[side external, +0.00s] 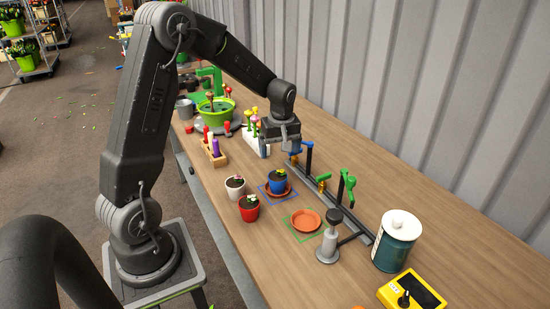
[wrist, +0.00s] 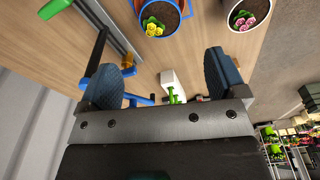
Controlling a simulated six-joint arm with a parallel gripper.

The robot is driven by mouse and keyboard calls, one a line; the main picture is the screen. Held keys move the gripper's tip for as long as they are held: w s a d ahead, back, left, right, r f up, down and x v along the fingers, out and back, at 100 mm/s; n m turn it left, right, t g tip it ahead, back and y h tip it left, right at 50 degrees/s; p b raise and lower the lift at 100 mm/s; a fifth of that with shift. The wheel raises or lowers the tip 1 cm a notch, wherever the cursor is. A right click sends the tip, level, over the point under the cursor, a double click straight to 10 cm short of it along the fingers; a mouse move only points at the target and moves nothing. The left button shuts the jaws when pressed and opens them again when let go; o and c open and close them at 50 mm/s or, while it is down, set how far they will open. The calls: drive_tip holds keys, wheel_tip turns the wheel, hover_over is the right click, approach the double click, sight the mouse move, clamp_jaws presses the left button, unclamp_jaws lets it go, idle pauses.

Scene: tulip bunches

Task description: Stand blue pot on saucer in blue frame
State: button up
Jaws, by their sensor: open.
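The blue pot (side external: 279,183), with dark soil and a small plant, stands upright on a terracotta saucer (side external: 288,192) inside the blue frame (side external: 264,188). It also shows at the top of the wrist view, where the blue pot (wrist: 142,8) holds yellow flowers and the saucer's orange edge shows beside it. My gripper (side external: 279,150) is above and behind the pot, apart from it. In the wrist view, my gripper (wrist: 164,76) has its two fingers wide apart with nothing between them.
A white pot (side external: 235,188) and a red pot (side external: 249,209) stand left of the blue frame. An empty saucer (side external: 305,221) lies in a green frame (side external: 289,224). A rail with green and blue fittings (side external: 345,212) runs along the right. A teal canister (side external: 393,252) stands nearer the camera.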

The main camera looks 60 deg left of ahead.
drive_tip(key=s+d+r+m+t, duration=0.4)
drive_tip(key=s+d+r+m, duration=0.7)
drive_tip(key=d+r, duration=0.4)
drive_tip(key=s+d+m+t+h, duration=0.1)
drive_tip(key=s+d+m, duration=0.3)
drive_tip(key=s, duration=0.4)
drive_tip(key=shift+s+d+f+m, duration=0.2)
drive_tip(key=shift+d+m, duration=0.1)
drive_tip(key=shift+d, duration=0.4)
